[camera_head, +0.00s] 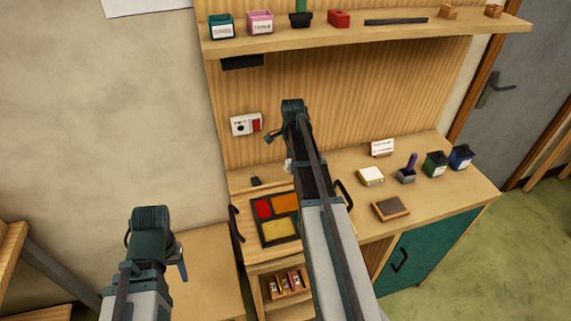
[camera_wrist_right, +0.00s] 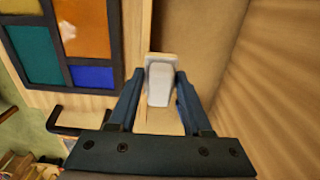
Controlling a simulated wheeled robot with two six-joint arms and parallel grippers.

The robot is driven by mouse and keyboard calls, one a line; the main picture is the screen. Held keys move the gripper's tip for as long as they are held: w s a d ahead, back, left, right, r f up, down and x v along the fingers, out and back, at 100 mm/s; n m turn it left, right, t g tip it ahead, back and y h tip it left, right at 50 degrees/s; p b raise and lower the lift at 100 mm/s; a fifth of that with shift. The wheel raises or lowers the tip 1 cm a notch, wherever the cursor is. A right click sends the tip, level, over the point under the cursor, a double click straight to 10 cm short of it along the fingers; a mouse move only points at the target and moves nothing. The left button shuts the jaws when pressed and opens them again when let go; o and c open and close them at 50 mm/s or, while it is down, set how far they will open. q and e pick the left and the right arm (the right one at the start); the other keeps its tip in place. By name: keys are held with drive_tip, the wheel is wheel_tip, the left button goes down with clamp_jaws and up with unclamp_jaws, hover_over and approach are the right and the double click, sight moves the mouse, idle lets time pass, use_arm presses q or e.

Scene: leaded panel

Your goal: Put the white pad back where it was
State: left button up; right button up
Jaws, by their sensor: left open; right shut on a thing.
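My right gripper (camera_wrist_right: 160,95) is shut on a pale block with a cream edge, which looks like the white pad (camera_wrist_right: 160,80). In the head view my right gripper (camera_head: 279,150) is above the back of the bench, left of centre, and my arm hides much around it. A leaded panel (camera_head: 258,230) with red, orange and yellow panes lies on the bench; its blue and green panes show in the right wrist view (camera_wrist_right: 92,76). My left gripper (camera_head: 156,258) is open and empty at lower left, away from the bench.
On the bench's right are a white-topped yellow block (camera_head: 371,175), a brown pad (camera_head: 391,209), a purple-handled brush (camera_head: 409,169), a small card (camera_head: 382,147) and dark pots (camera_head: 435,164). A shelf (camera_head: 370,40) with small containers runs above. A switch box (camera_head: 245,124) is on the back board.

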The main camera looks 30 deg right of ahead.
drive_tip(key=w, duration=0.2)
drive_tip(key=w+d+f+b, duration=0.1)
drive_tip(key=w, duration=0.1)
drive_tip(key=w+f+b, duration=0.1)
drive_tip(key=w, duration=0.2)
drive_tip(key=shift+d, duration=0.35)
drive_tip(key=shift+f+b, duration=0.55)
drive_tip(key=shift+f, duration=0.05)
wheel_tip(320, 180, down, 4)
drive_tip(key=b, duration=0.3)
drive_tip(key=shift+r+b, duration=0.2)
drive_tip(key=shift+b, duration=0.15)
drive_tip(key=shift+w+f, duration=0.15)
drive_tip(key=shift+f, duration=0.1)
drive_tip(key=shift+r, duration=0.15)
